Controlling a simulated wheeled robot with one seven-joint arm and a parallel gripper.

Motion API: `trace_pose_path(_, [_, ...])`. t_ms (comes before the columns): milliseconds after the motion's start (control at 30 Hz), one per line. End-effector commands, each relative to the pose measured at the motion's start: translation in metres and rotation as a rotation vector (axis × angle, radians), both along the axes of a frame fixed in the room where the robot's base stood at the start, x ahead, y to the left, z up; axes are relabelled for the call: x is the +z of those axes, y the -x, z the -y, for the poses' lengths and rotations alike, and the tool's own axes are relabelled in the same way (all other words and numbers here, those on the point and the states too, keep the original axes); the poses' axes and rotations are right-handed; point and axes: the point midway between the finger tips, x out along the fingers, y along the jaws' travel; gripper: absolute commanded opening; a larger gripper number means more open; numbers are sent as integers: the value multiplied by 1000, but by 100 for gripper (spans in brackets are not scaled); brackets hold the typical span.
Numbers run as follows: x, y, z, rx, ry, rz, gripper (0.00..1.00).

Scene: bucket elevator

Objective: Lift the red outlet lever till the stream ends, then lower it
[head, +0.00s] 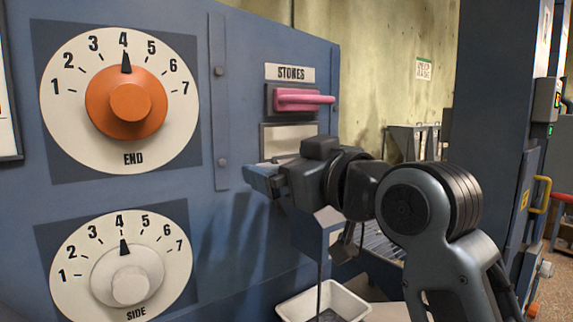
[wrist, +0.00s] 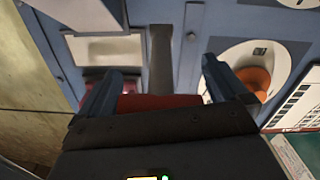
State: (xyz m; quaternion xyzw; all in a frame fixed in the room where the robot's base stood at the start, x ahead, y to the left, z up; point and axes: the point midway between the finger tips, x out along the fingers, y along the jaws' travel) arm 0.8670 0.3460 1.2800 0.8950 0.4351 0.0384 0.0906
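A pinkish-red lever (head: 303,99) sticks out level from a dark plate under the STONES label on the blue panel. My gripper (head: 262,180) is lower and to the left of it, in front of the panel, and clear of it. In the wrist view my gripper (wrist: 163,70) has its two fingers wide apart. A dark red bar (wrist: 155,102) shows between them near the palm; I cannot tell what it belongs to. A thin dark vertical stream (head: 319,275) falls into a white tray (head: 352,296) below. My arm hides part of the outlet.
The END dial (head: 60,125) with its orange knob (head: 130,103) and the SIDE dial (head: 70,295) are left of my gripper. A vertical metal strip (head: 218,110) runs between the dials and lever. A yellow handle (head: 540,196) stands at the right.

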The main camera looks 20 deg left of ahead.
Motion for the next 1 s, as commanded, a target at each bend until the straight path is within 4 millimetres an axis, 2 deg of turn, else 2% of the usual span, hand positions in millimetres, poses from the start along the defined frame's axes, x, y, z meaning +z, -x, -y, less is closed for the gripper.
trace_pose_path(167, [-1,3,4,0,1,-1,100])
trace_pose_path(600, [-1,42,54,-2,0,0,100])
trace_pose_path(1000, [0,48,61,0,0,0,100])
